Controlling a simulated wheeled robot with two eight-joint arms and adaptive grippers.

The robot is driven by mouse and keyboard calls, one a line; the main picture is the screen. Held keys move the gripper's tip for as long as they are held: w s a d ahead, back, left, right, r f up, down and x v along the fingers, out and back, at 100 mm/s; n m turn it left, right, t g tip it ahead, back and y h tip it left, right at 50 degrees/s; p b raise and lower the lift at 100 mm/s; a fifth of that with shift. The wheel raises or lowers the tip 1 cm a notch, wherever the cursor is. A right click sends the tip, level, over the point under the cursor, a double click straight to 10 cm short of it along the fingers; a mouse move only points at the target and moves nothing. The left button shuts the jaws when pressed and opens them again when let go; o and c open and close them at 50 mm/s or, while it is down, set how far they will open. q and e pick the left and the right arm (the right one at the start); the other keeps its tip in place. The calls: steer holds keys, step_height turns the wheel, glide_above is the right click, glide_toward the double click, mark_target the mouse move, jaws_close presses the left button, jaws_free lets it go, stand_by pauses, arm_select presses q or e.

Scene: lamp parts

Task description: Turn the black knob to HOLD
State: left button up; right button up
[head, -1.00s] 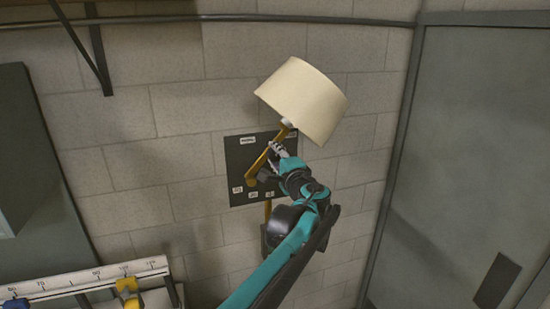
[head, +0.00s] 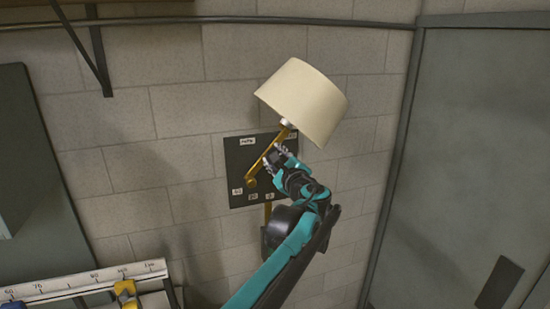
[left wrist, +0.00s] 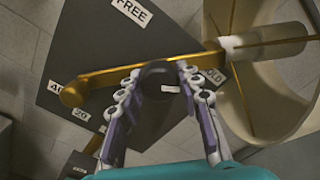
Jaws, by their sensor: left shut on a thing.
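My left gripper (head: 276,154) is at the dark panel (head: 240,158) on the wall, and the knob is hidden by it in the head view. In the left wrist view, the fingers (left wrist: 162,100) are shut on the black knob (left wrist: 157,76), one on each side. A white mark on the knob lies right of its middle, on the side of the HOLD label (left wrist: 215,77), whose first letter is covered. The FREE label (left wrist: 131,10) is at the panel's top. Labels 40 (left wrist: 56,87) and 20 (left wrist: 80,114) are at the left. My right gripper is out of view.
A brass lamp arm (left wrist: 110,77) crosses the panel close to the knob and carries a cream shade (head: 303,100). A grey door (head: 470,150) stands at the right. A white ruled rail (head: 85,282) with a yellow slider (head: 126,288) is at the lower left.

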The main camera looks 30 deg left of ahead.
arm_select(q)
steer(key=shift+f, duration=0.1)
stand_by(0.4)
steer(key=o, duration=1.2)
steer(key=shift+c, duration=0.2)
steer(key=shift+d, duration=0.1)
steer(key=v, duration=1.2)
